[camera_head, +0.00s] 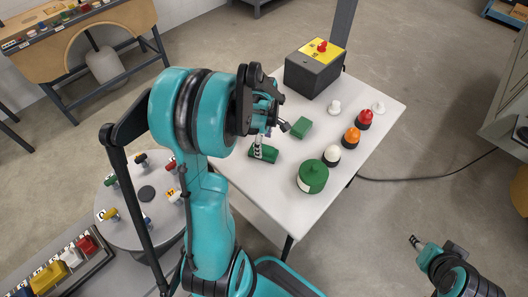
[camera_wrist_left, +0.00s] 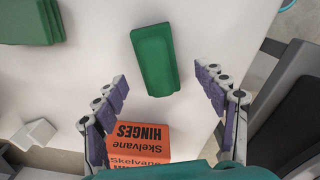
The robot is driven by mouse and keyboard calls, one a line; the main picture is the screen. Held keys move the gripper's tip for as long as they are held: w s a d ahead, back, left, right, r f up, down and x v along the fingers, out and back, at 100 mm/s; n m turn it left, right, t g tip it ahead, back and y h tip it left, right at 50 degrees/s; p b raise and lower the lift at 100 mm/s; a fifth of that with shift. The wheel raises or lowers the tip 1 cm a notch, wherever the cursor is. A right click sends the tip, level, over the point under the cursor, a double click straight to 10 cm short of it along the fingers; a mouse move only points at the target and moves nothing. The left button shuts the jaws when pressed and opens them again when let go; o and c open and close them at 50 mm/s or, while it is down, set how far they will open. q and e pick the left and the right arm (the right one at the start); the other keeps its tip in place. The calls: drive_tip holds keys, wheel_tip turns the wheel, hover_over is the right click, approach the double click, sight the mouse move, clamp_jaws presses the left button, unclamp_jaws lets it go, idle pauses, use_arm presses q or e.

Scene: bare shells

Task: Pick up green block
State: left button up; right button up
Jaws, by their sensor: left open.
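Two green blocks lie on the white table (camera_head: 373,92): one (camera_head: 301,127) right of my left gripper (camera_head: 271,138), the other (camera_head: 266,154) just below it, partly covered by a finger. In the left wrist view, my left gripper (camera_wrist_left: 164,100) is open and empty, its fingers spread wide. A green block (camera_wrist_left: 154,60) lies ahead of the gap between them. Another green shape (camera_wrist_left: 30,22) is cut off at the upper left. Which block matches which across views I cannot tell. My right gripper (camera_head: 416,243) is at the lower right, away from the table; its jaws are too small to judge.
An orange Skelvane Hinges box (camera_wrist_left: 140,143) lies low between the fingers in the wrist view. A green round container (camera_head: 313,177), white (camera_head: 332,154), orange (camera_head: 351,137) and red (camera_head: 364,119) knobbed pieces stand on the right. A dark box (camera_head: 314,74) stands at the back.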

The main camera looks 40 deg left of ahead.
sight(263, 147)
use_arm(q)
drive_tip(key=f+b, duration=0.1)
drive_tip(key=f, duration=0.1)
drive_tip(key=f+b, duration=0.1)
drive_tip(key=f, duration=0.1)
drive_tip(key=shift+w+a+f, duration=0.15)
drive_tip(key=shift+w+f, duration=0.05)
drive_tip(key=shift+f, duration=0.15)
drive_tip(key=shift+c, duration=1.3)
drive_tip(key=c, duration=1.2)
drive_tip(key=shift+r, duration=0.65)
drive_tip(key=r+p, duration=0.1)
drive_tip(key=r, duration=0.1)
drive_tip(key=d+r+p, duration=0.1)
drive_tip(key=shift+r, duration=0.4)
drive_tip(key=shift+w+d+r+p, duration=0.1)
drive_tip(key=shift+d+r+p, duration=0.7)
drive_tip(key=shift+d, duration=1)
drive_tip(key=shift+s+d+r+p, duration=0.1)
drive_tip(key=shift+d+r+p, duration=0.35)
drive_tip(key=shift+d+r, duration=1.05)
drive_tip(key=shift+w+d+r+p, duration=0.1)
drive_tip(key=shift+d+r+p, duration=0.55)
drive_tip(key=shift+d, duration=1.45)
